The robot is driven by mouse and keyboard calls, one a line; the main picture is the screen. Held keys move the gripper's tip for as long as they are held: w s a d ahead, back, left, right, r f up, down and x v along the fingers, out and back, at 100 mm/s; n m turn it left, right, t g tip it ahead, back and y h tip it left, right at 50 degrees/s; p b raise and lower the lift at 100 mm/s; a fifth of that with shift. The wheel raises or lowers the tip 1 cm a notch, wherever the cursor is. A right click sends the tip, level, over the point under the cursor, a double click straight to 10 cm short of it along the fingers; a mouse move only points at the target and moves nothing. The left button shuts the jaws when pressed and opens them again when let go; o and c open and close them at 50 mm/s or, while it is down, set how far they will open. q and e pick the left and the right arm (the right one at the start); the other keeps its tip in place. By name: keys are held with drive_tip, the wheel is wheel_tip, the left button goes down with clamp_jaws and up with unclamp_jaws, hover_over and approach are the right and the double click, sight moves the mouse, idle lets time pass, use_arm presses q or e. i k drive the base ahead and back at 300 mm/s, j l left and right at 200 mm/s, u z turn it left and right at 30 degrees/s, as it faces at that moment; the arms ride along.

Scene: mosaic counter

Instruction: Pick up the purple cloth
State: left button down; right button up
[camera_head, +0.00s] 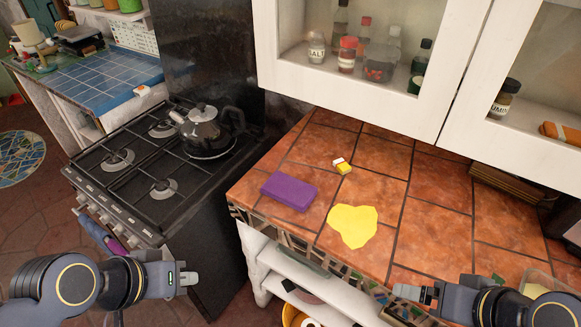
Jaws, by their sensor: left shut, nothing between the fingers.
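A purple cloth (289,191), a flat block-like rectangle, lies on the orange tiled counter (437,215) near its left edge. My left gripper (190,281) is at the lower left, in front of the stove and below the counter's level in the picture, apart from the cloth. It is shut and empty. My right gripper (402,291) is at the lower right near the counter's front edge, away from the cloth; its fingers show small and edge-on, so I cannot tell whether they are open.
A yellow patch (353,225) lies right of the cloth, and a small yellow and white item (342,166) behind it. A black stove (140,165) with a kettle (205,132) stands left. White cabinets (400,115) overhang the counter's back. Bare tile lies right of the patch.

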sight(297, 194)
drive_tip(key=l+z, duration=0.35)
drive_tip(key=i+l+z, duration=0.15)
drive_tip(key=z, duration=0.2)
drive_tip(key=l, duration=0.1)
